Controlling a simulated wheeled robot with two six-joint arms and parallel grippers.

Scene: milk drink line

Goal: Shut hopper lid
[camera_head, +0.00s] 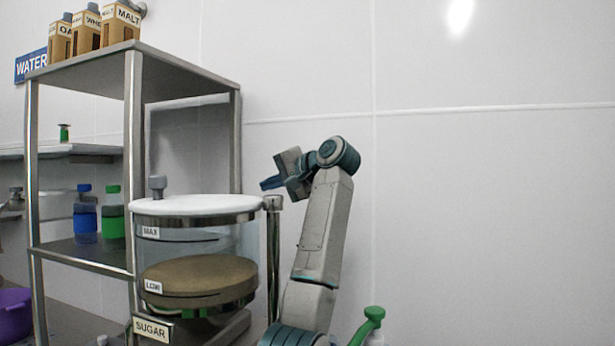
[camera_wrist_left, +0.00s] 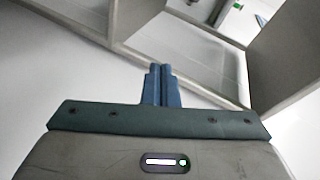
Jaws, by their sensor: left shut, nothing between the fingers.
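The sugar hopper (camera_head: 187,240) is a clear cylinder with MAX, LOW and SUGAR labels. Its white round lid (camera_head: 195,204) lies level across the top, with a grey knob (camera_head: 157,184) at its left and a hinge post (camera_head: 272,203) at its right. I see no gap between lid and rim. Brown contents (camera_head: 198,272) show near the LOW mark. My left gripper (camera_head: 270,183) is shut and empty, above the hinge side and apart from the lid. Its blue fingers show together in the left wrist view (camera_wrist_left: 160,72). My right gripper is not in view.
A metal shelf unit (camera_head: 133,165) stands behind and left of the hopper, with cartons (camera_head: 103,25) on top and blue (camera_head: 85,217) and green (camera_head: 113,217) bottles lower down. A green-topped dispenser (camera_head: 370,325) stands at lower right. The wall at right is bare.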

